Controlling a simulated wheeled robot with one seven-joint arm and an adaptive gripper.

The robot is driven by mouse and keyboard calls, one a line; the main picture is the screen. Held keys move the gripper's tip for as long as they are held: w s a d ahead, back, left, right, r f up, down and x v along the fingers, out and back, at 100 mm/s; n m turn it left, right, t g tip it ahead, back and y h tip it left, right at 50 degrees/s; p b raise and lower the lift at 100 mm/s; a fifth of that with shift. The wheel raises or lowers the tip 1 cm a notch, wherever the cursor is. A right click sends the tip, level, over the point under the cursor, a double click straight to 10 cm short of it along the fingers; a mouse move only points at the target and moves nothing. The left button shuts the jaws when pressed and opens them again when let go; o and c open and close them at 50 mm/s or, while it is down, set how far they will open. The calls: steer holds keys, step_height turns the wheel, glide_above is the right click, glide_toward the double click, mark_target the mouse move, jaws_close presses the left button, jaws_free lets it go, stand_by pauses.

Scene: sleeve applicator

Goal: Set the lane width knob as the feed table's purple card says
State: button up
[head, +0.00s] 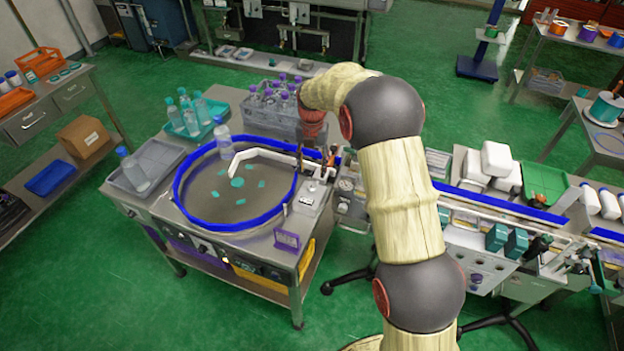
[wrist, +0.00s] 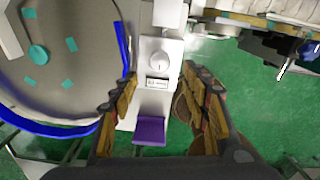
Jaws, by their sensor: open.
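The feed table (head: 168,212) has a round grey turntable with a blue rim. The purple card (head: 287,241) stands at its front right corner; in the wrist view the card (wrist: 150,131) shows, with no readable writing. A pale round knob (wrist: 161,63) sits on a light panel, with a small label plate (wrist: 157,84) below it; the label is too small to read. My gripper (wrist: 163,80) is open, its fingers on either side of the panel, apart from the knob. In the head view my gripper (head: 326,165) is above the table's right side, partly hidden.
Teal caps (head: 238,182) lie on the turntable and a clear bottle (head: 223,138) stands at its back. A white curved guide (head: 262,156) crosses it. A crate of purple-capped bottles (head: 268,112) is behind. A conveyor (head: 485,203) runs to the right.

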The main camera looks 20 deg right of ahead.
mark_target(312, 184)
steer(key=shift+f+n, duration=0.3)
steer(key=shift+f, duration=0.35)
step_height(312, 184, down, 7)
steer(key=shift+r+b, duration=0.1)
steer(key=shift+b, duration=0.35)
steer(key=shift+c, duration=1.1)
steer(key=c, duration=0.9)
